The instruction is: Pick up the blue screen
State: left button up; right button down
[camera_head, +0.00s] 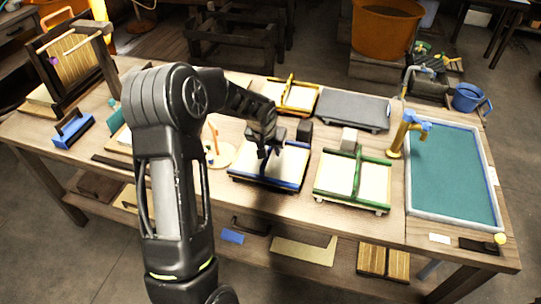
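The blue screen (288,165), a blue-framed panel with a pale surface, lies flat on the wooden table near its front middle. My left gripper (267,152) points down over the blue screen's middle, and its arm covers part of the view to the left. The fingertips are dark and small, so I cannot tell whether they are apart or touch the screen. The bar across the screen's middle is mostly hidden behind the gripper. My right gripper is not in view.
A green-framed screen (373,182) lies right of the blue one. A yellow-framed screen (299,97) and a dark grey slab (352,108) lie behind. A blue-handled block (73,130) sits left.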

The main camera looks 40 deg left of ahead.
pick_arm(q)
jog(key=shift+x, duration=0.75)
jog(key=shift+c, duration=0.2)
grip_shut()
